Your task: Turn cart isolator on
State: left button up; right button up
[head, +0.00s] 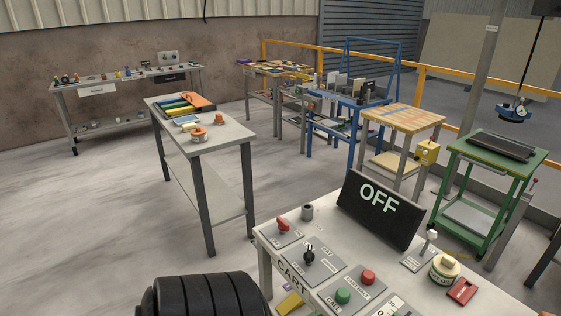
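A white control table (262,243) stands at the bottom right, with the word CART on its front edge. A grey plate on its left corner carries a red rotary handle (283,225). A second plate beside it carries a black knob (309,254). The labels on these plates are too small to read surely, so I cannot tell which is the isolator. A black display (379,211) behind them reads OFF in pale letters. Neither of my grippers is in view.
The table also holds a green button (343,295), a red button (368,277), a white-tipped lever (431,236), a round yellowish pot (445,267) and a red block (462,290). A grey workbench (217,137) stands behind. Floor to the left is clear.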

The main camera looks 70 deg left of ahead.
aim_at(283, 226)
jog(key=u, duration=2.1)
